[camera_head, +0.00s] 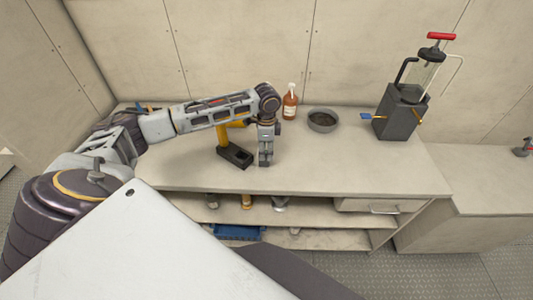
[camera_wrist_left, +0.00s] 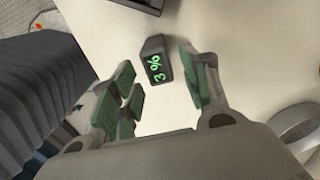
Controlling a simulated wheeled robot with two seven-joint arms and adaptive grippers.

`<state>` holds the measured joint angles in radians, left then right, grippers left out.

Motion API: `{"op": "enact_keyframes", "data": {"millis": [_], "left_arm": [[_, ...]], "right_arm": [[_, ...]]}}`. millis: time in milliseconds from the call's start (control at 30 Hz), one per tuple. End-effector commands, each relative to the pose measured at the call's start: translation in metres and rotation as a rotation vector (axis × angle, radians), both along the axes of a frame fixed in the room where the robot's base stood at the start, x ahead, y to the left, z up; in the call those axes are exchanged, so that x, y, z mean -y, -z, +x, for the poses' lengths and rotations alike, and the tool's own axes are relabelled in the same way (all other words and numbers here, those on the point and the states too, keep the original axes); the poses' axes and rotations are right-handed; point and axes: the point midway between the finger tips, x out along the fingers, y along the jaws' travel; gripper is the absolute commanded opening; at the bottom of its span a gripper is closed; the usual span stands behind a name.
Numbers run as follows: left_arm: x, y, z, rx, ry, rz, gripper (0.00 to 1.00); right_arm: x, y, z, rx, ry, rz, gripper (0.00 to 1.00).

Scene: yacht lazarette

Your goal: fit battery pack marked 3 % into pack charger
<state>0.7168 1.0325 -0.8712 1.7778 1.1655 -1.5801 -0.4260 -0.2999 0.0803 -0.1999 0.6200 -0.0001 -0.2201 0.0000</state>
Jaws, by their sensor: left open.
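The battery pack (camera_wrist_left: 155,65), a small dark block with green "3 %" digits, stands on the pale worktop in the left wrist view. My left gripper (camera_wrist_left: 162,88) is open there, its green-padded fingers apart with the pack ahead, roughly between the tips. In the head view the left gripper (camera_head: 265,160) points down over the worktop and the pack cannot be made out. A black block with a yellow upright (camera_head: 234,155), which appears to be the pack charger, is just left of the gripper.
A grey bowl (camera_head: 323,120) and an orange-brown bottle (camera_head: 290,103) stand behind and right of the gripper. A dark box (camera_head: 401,112) with a red-handled pump is farther right. The worktop (camera_head: 340,170) is clear at front right. A blue crate (camera_head: 235,232) is below.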

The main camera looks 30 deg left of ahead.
Motion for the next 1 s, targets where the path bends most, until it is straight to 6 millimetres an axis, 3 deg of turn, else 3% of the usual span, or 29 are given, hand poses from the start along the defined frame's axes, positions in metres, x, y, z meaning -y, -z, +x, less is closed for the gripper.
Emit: {"op": "enact_keyframes", "data": {"millis": [600,1000], "left_arm": [[0.001,-0.086,0.001,0.002,0.0,-0.001,0.46],[0.0,-0.098,0.0,0.0,0.0,-0.001,0.46]], "right_arm": [[0.0,0.006,0.0,0.0,0.0,0.0,1.0],[0.0,0.006,0.0,0.0,0.0,0.0,1.0]]}}
